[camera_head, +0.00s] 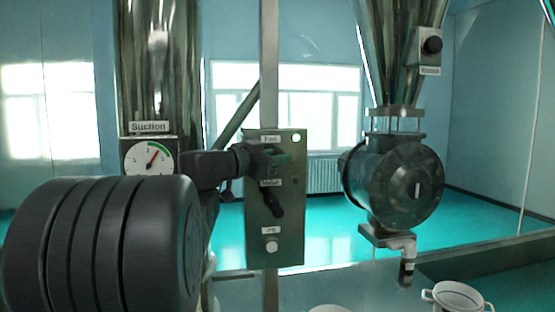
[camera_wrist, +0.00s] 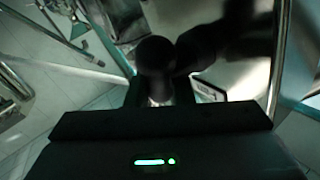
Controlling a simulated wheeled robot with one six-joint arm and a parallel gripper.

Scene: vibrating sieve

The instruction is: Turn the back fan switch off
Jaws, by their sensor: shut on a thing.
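A grey-green control box (camera_head: 258,222) stands upright on a post in the middle of the head view. Its top label reads "Fan" (camera_head: 270,139), and a green lamp (camera_head: 297,138) is lit beside it. My gripper (camera_head: 266,158) reaches in from the left and is shut on the fan switch (camera_head: 279,158) below that label. The jaws hide much of the switch, so its exact angle is unclear. In the wrist view, a dark rounded knob (camera_wrist: 155,55) shows beyond my gripper's dark body, but its identity is unclear.
A second black lever (camera_head: 275,204) tilts down just below the fan switch, and a pale button (camera_head: 272,246) sits lower. A suction gauge (camera_head: 149,158) is at left. A round metal valve housing (camera_head: 400,185) stands at right, with a white pot (camera_head: 457,297) below.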

